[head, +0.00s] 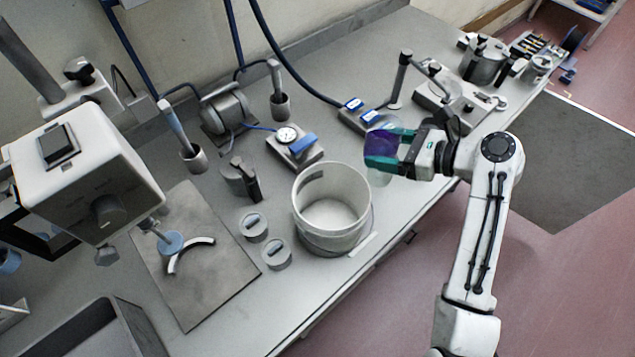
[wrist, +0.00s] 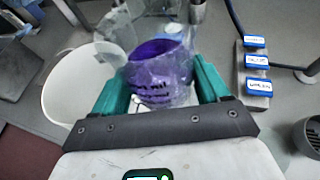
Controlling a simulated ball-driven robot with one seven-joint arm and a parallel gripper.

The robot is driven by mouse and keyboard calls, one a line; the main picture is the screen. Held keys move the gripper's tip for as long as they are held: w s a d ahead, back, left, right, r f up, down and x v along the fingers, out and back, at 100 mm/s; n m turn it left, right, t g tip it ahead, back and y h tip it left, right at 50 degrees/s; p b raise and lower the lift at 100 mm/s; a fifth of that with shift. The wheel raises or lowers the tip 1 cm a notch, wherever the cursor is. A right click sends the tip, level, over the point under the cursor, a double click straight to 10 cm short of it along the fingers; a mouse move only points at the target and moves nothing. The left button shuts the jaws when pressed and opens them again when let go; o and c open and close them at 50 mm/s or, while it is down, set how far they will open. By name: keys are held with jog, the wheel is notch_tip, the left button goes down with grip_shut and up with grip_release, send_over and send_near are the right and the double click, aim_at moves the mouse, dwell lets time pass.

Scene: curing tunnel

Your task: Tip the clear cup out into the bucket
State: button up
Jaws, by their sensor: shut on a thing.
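The clear cup (head: 381,149) has purple in its middle and dark marks on its side. It also shows in the wrist view (wrist: 160,84), between my teal fingers. My gripper (head: 393,150) is shut on the cup, which is to the right of the bucket and close to its rim, held above the bench. I cannot tell whether the purple is a band or contents, or how far the cup is tilted. The white bucket (head: 332,225) stands open on the bench, with a pale floor and nothing clear inside. In the wrist view the bucket (wrist: 75,95) is left of the cup.
A dial gauge block (head: 295,147) and two small round grey pieces (head: 277,253) sit near the bucket. A clamp stand (head: 400,75) rises behind my gripper. The bench front edge is just right of the bucket.

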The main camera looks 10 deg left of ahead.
aim_at(374, 145)
jog(key=shift+a+f, duration=0.1)
dwell(0.4)
jog(key=shift+s+a+r+n+t+h, duration=0.45)
jog(key=shift+s+r+n+t+h, duration=0.3)
jog(key=shift+n, duration=0.35)
jog(key=shift+s+a+r+n+t+h, duration=0.35)
jog(key=shift+s+r+n+t, duration=0.05)
jog(key=shift+r+n, duration=0.2)
jog(key=shift+s+a+r+n+t+h, duration=0.35)
jog(key=shift+r+n, duration=0.15)
jog(key=shift+n, duration=0.1)
jog(key=shift+f+n+t+h, duration=0.2)
jog(key=shift+n+t+h, duration=0.1)
jog(key=shift+n, duration=0.2)
jog(key=shift+r+n+t, duration=0.3)
jog(key=shift+r+t, duration=0.05)
jog(key=shift+t, duration=0.05)
jog(key=shift+r+h, duration=0.2)
jog(key=shift+h, duration=0.05)
jog(key=shift+f+n+t, duration=0.15)
jog(key=shift+n+t, duration=0.15)
jog(key=shift+n, duration=0.2)
